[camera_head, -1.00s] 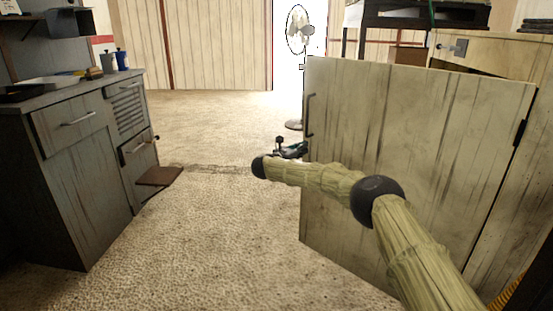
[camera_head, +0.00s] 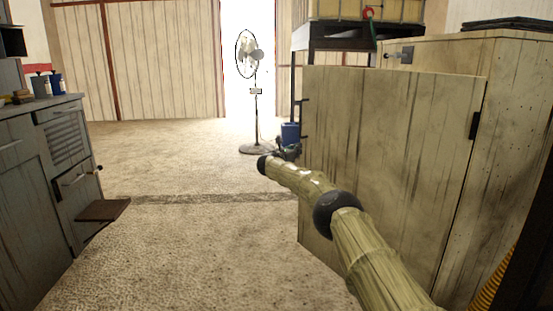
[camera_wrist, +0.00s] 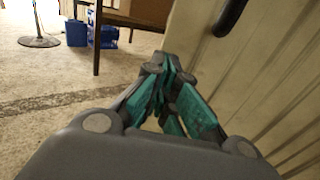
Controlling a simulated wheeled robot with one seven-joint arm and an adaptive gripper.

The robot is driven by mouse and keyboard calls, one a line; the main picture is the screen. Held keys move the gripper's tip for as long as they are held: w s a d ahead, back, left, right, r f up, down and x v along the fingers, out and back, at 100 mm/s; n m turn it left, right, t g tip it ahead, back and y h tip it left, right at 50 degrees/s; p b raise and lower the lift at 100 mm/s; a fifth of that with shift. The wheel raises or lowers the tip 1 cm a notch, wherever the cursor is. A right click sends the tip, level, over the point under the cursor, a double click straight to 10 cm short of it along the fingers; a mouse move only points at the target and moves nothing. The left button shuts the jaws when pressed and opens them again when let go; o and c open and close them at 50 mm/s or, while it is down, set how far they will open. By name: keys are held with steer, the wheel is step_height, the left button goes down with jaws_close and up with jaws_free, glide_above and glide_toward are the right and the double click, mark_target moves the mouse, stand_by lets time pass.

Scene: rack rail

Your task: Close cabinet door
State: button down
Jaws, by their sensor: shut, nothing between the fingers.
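The cabinet door (camera_head: 385,170) is a large pale wooden panel standing open on the right in the head view. Its hinge side is at the right, by the cabinet body (camera_head: 515,120). My gripper (camera_head: 290,148) is at the door's free left edge, below its dark handle. In the wrist view the teal-padded fingers of my gripper (camera_wrist: 166,72) are together and empty, close beside the door face (camera_wrist: 250,75). The black handle (camera_wrist: 230,16) is above and right of them. I cannot tell whether the fingers touch the door.
A grey cabinet (camera_head: 30,190) with a low brown flap (camera_head: 103,210) stands at the left. A standing fan (camera_head: 247,60) and a blue container (camera_head: 290,133) are farther back. A dark-framed stand (camera_head: 350,32) is behind the door. The middle floor is clear.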

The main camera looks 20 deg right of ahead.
steer(key=d, duration=0.1)
steer(key=w+d, duration=0.1)
steer(key=shift+d+b, duration=0.3)
steer(key=shift+d, duration=0.05)
steer(key=shift+a, duration=0.15)
